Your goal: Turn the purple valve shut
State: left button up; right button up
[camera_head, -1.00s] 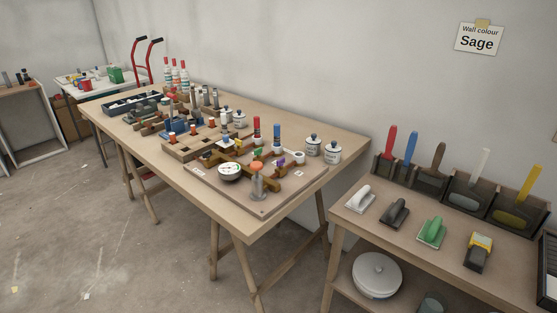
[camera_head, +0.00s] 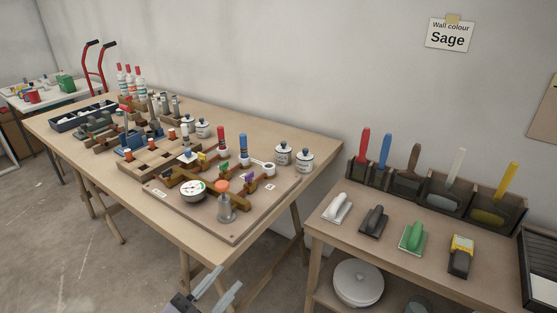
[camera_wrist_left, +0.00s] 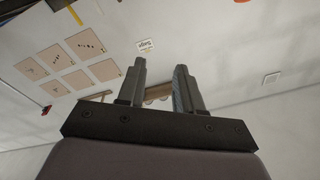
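The purple valve (camera_head: 245,169) is a small handle on the brown pipework of a board (camera_head: 236,236) on the long wooden table. It is small in the head view, so its exact angle is hard to tell. It sits right of a green handle (camera_head: 224,166) and behind an orange knob (camera_head: 222,187). My left gripper (camera_head: 218,286) is at the bottom edge of the head view, in front of the table and well short of the valve. Its fingers (camera_wrist_left: 160,82) are apart with nothing between them in the left wrist view, which faces the wall. My right gripper is not in view.
A round gauge (camera_head: 193,190) and a clear piece under the orange knob stand near the board's front. A lower bench (camera_head: 335,237) with trowels is at the right.

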aim_at(248, 178)
jog(key=i+j+z, duration=0.1)
jog(key=i+z, duration=0.25)
jog(key=i+j+z, duration=0.2)
jog(key=z, duration=0.15)
jog(key=i+j+z, duration=0.35)
jog(key=k+l, duration=0.1)
